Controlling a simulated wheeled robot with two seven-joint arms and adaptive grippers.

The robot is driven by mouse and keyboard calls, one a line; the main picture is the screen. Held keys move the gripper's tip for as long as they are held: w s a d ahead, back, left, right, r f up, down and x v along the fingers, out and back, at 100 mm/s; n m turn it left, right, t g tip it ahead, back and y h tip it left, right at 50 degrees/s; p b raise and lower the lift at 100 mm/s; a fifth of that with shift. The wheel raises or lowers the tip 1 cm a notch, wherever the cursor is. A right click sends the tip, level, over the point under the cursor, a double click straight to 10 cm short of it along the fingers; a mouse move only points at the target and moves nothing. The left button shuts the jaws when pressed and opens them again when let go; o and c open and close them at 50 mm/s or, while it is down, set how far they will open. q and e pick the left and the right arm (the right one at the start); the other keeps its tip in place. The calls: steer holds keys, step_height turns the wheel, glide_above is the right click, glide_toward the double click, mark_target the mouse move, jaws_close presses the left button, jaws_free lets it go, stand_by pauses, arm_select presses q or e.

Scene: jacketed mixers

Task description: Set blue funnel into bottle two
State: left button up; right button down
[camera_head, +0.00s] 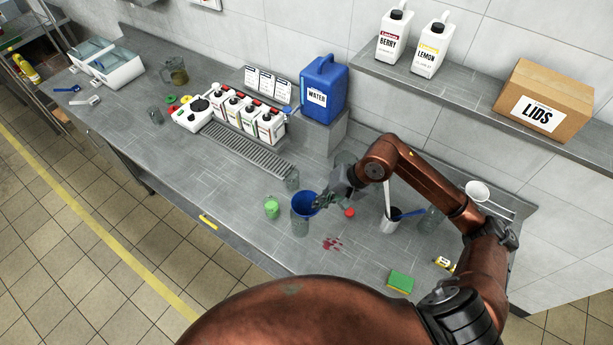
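The blue funnel (304,203) is upright, wide mouth up, at the middle of the counter. A clear bottle (299,226) stands directly under it; I cannot tell whether the spout is inside the neck. My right gripper (321,199) reaches in from the right and its fingers appear closed on the funnel's right rim. Another clear bottle (292,179) stands just behind, and one more clear bottle (430,219) stands at the right. No number shows on the bottles, so I cannot tell which is bottle two. My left gripper is out of view.
A green-topped small jar (271,208) stands left of the funnel. A red cap (349,212) and a white cup (389,223) with utensils are to the right. A red spill (333,244) and a green sponge (401,281) lie in front. A blue water jug (323,90) stands behind.

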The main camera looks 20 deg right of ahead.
steer(key=r+m+p, duration=0.1)
steer(key=r, duration=0.1)
steer(key=w+a+r+m+t+h+p, duration=0.1)
steer(key=r+p, duration=0.1)
steer(key=w+r+m+p, duration=0.1)
steer(key=r+m, duration=0.1)
steer(key=shift+w+a+r+t, duration=0.1)
steer(key=shift+w+a+t, duration=0.1)
steer(key=shift+a+t, duration=0.2)
arm_select(q)
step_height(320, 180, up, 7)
steer(key=p, duration=0.1)
arm_select(e)
steer(key=shift+w+a+r+m+h, duration=0.1)
steer(key=shift+w+m+h, duration=0.05)
steer(key=shift+m+h, duration=0.4)
glide_above(311, 204)
steer(key=shift+w+a+f+b, duration=0.15)
steer(key=shift+f+b, duration=0.3)
steer(key=shift+f, duration=3.05)
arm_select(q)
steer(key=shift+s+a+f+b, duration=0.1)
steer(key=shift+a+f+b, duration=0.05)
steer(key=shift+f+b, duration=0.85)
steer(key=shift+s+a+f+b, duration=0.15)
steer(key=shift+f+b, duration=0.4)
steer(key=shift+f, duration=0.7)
arm_select(e)
steer(key=shift+f, duration=1.45)
